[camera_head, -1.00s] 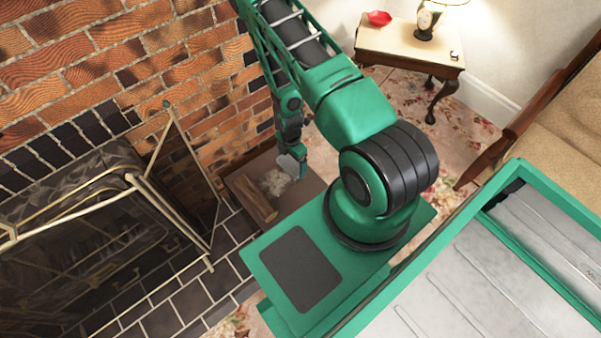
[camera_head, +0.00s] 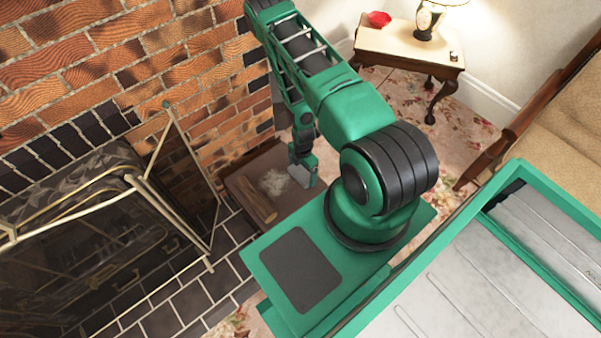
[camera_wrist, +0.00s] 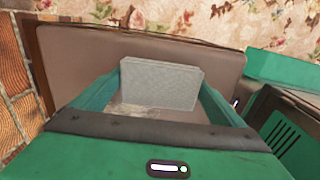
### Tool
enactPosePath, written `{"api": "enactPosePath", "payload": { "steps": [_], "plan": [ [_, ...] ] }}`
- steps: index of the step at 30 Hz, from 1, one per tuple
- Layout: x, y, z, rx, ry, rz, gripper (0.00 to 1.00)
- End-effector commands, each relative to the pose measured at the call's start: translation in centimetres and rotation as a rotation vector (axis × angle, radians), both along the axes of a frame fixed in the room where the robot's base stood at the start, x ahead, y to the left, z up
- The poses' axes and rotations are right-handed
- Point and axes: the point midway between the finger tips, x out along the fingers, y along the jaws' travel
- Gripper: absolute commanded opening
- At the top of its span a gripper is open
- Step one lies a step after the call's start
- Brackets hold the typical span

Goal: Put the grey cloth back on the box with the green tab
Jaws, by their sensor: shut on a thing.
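A flat grey piece, apparently the grey cloth (camera_wrist: 160,84), stands between the green fingers of my gripper (camera_wrist: 158,92) in the wrist view. My gripper (camera_head: 302,172) is shut on it and hangs over the right part of a low brown box or platform (camera_head: 292,209). The cloth also shows as a small pale patch (camera_head: 299,176) in the head view. The brown surface (camera_wrist: 85,65) lies behind and below the cloth in the wrist view. I cannot tell whether the cloth touches it. I cannot make out a green tab on a box.
A log (camera_head: 255,200) and a pale heap (camera_head: 274,182) lie on the brown surface. A fireplace with a brass-framed screen (camera_head: 200,190) stands to the left, against a brick wall. A side table (camera_head: 410,48) with a lamp and red dish stands at the back right. Patterned carpet lies between.

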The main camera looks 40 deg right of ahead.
Motion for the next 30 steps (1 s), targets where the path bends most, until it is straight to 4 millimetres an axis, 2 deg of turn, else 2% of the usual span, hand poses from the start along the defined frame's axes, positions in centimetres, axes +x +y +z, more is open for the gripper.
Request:
{"api": "enactPosePath", "payload": {
  "steps": [3,4,5,13,17,30],
  "plan": [
    [0.0,0.0,-0.2,0.0,0.0,0.0,0.69],
    [0.0,0.0,-0.2,0.0,0.0,0.0,0.95],
    [0.0,0.0,-0.2,0.0,0.0,0.0,1.0],
    [0.0,0.0,-0.1,0.0,0.0,0.0,1.0],
    [0.2,0.0,0.9,-0.001,-0.002,0.001,1.0],
    [0.2,0.0,8.3,0.0,-0.003,0.0,1.0]
  ]
}}
